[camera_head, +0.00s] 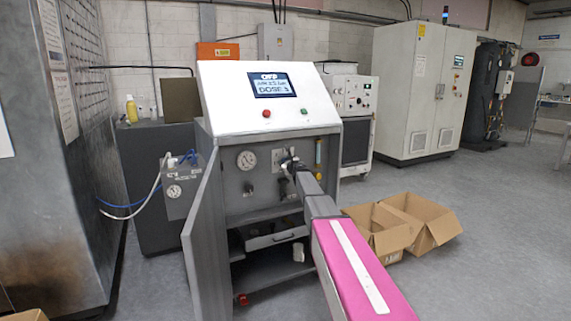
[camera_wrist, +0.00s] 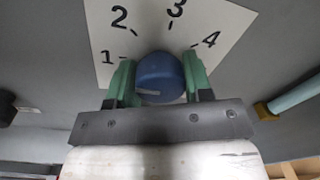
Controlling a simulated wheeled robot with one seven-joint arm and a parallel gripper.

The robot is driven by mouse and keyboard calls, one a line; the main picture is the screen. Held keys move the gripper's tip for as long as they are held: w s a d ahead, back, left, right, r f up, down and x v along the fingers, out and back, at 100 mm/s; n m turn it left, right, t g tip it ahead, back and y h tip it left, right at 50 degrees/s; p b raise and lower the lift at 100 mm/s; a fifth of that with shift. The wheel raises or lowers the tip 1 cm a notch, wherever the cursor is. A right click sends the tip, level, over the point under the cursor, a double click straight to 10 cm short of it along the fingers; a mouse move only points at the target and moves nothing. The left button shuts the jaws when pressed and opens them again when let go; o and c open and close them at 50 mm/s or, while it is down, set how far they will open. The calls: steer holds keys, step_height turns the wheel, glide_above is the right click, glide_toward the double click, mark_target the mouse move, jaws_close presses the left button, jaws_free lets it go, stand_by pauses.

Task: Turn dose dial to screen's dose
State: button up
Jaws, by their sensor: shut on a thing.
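The screen (camera_head: 270,85) on the machine's slanted white top reads "DOSE 3". The blue dose dial (camera_wrist: 160,76) sits on a white plate (camera_wrist: 150,22) marked 1, 2, 3 and 4 in the wrist view. A pale line on the dial's face lies toward its left side, below the 1, not at the 3. My gripper (camera_wrist: 157,82) is shut on the dial, with a green finger against its left and right sides. In the head view my gripper (camera_head: 288,168) is at the front panel, and it hides the dial there.
A round gauge (camera_head: 247,160) and a dark knob (camera_head: 248,188) are left of my gripper. An open cabinet door (camera_head: 203,240) stands at the machine's left. Open cardboard boxes (camera_head: 420,222) lie on the floor to the right. A tube (camera_wrist: 292,95) is right of the dial.

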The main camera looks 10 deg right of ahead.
steer(key=m, duration=0.9)
steer(key=shift+m+g, duration=0.3)
steer(key=shift+m, duration=0.1)
steer(key=m, duration=0.8)
steer(key=shift+m+y, duration=0.4)
steer(key=m, duration=0.8)
steer(key=shift+m, duration=0.4)
steer(key=m, duration=0.9)
steer(key=shift+m, duration=0.3)
